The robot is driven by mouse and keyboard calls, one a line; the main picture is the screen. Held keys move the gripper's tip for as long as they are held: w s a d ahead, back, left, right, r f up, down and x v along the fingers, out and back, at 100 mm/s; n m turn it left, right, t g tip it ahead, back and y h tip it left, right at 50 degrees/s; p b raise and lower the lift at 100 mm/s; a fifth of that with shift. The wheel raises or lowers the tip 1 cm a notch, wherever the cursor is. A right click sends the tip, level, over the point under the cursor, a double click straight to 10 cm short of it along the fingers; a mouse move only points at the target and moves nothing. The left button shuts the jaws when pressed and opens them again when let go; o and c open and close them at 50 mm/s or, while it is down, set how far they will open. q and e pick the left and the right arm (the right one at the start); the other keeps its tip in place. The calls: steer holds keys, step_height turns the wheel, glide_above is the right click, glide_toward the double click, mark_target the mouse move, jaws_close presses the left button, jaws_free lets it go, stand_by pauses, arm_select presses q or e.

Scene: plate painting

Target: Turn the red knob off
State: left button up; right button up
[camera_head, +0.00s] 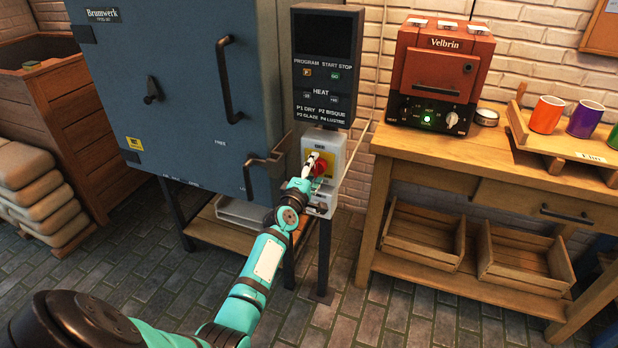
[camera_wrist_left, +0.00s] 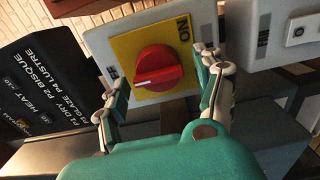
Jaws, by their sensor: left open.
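The red knob (camera_head: 321,166) sits on a yellow plate on a light grey switch box (camera_head: 335,145), below the kiln's control panel. In the left wrist view the knob (camera_wrist_left: 158,70) shows with a white line on its left part, pointing left. "ON" is printed at the yellow plate's (camera_wrist_left: 122,48) upper right corner; a label at its left edge is too small to read. My left gripper (camera_head: 312,174) is open in front of the knob. In the wrist view its fingers (camera_wrist_left: 153,72) stand on both sides of the knob, with visible gaps. My right gripper is out of view.
The blue-grey kiln (camera_head: 180,90) stands left of the switch box, its lower handle (camera_head: 265,162) close to my left gripper. The control panel (camera_head: 326,65) is above. A wooden bench (camera_head: 480,160) with a red oven (camera_head: 440,75) and coloured mugs is at right.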

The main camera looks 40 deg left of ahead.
arm_select(q)
steer(key=v, duration=1.1)
steer(key=shift+s+d, duration=0.2)
steer(key=shift+s, duration=0.2)
steer(key=shift+f, duration=0.1)
steer(key=s+d+f+m+g+h+p, duration=0.1)
steer(key=s+d+f+m+g, duration=0.2)
steer(key=f, duration=0.7)
steer(key=s+d+f+m+g+h, duration=0.1)
steer(key=d+f+m+g+h, duration=0.3)
steer(key=f, duration=0.7)
steer(key=s+d+f+m+g+y, duration=0.15)
steer(key=s+d+f+m, duration=0.4)
steer(key=s+f, duration=0.7)
steer(key=s+d+f+m+g, duration=0.1)
steer(key=s+f, duration=0.4)
steer(key=s, duration=0.6)
steer(key=s+d+f+m+g+p, duration=0.1)
steer(key=s+f+m+g, duration=0.3)
steer(key=s, duration=0.7)
steer(key=s+d+f+m+g+p, duration=0.1)
steer(key=s+d+f+m+g, duration=0.1)
steer(key=s+f+m, duration=0.4)
steer(key=s+f+g, duration=0.1)
steer(key=s+f, duration=0.1)
steer(key=s, duration=0.3)
steer(key=shift+d, duration=0.2)
steer(key=shift+w+h, duration=0.1)
steer(key=shift+h, duration=0.15)
